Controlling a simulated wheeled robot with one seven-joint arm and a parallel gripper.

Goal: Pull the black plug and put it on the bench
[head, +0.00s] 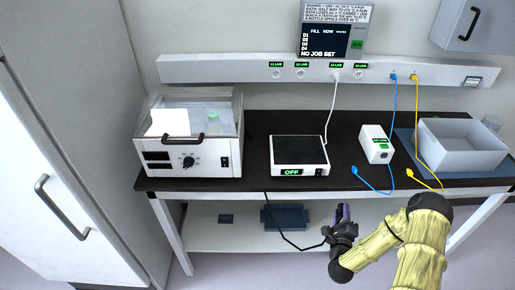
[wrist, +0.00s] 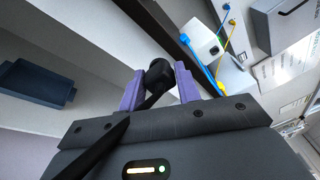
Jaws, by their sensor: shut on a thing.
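The black plug (wrist: 158,72) is between the purple fingers of my gripper (wrist: 158,88) in the wrist view, and the fingers are shut on it. In the head view my gripper (head: 343,212) is in front of the bench, below the level of its top, and hides the plug. A black cable (head: 283,233) hangs from the bench's front edge and runs to my gripper. The bench (head: 252,127) has a dark top, with free patches between the devices on it.
On the bench stand a water bath (head: 190,135), a flat device marked OFF (head: 299,154), a white box (head: 377,143) and a grey tub (head: 462,150). Blue (head: 376,187) and yellow (head: 420,170) cables hang at the right. A blue tray (head: 287,217) lies on the lower shelf.

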